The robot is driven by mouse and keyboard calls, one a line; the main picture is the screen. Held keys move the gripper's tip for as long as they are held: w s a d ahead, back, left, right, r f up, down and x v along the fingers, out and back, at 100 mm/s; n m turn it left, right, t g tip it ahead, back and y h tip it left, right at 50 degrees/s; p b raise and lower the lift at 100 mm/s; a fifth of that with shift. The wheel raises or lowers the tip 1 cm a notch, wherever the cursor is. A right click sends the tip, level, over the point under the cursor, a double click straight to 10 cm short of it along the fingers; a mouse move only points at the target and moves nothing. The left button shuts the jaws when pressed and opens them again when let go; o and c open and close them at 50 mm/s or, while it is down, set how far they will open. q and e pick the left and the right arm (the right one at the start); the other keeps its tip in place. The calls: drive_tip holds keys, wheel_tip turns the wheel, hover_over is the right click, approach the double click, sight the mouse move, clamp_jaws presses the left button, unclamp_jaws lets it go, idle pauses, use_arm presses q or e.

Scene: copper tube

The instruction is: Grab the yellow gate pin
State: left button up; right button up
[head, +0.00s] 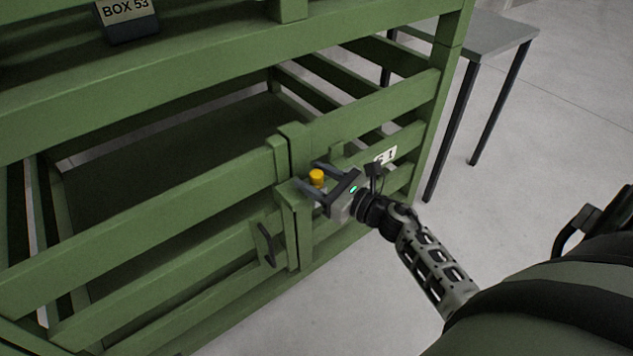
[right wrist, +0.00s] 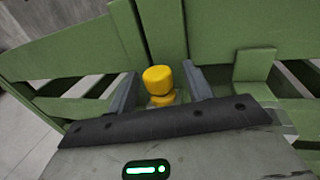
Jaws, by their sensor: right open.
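The yellow gate pin (head: 317,177) stands upright at the green gate's post, and its round head shows. My right gripper (head: 309,176) is open, with one finger on each side of the pin. In the right wrist view the pin (right wrist: 158,82) sits between the two grey fingers (right wrist: 158,88), with a visible gap on the right side and a smaller one on the left. The pin's lower part is hidden behind the gripper body in the right wrist view. My left gripper is not in view.
The green slatted crate (head: 200,185) fills the left and middle, with a dark handle (head: 265,245) on its gate below the pin. A label plate reading BOX 53 (head: 127,14) is above. A grey table (head: 497,35) stands behind at right.

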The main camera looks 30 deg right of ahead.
drive_tip(key=c, duration=1.1)
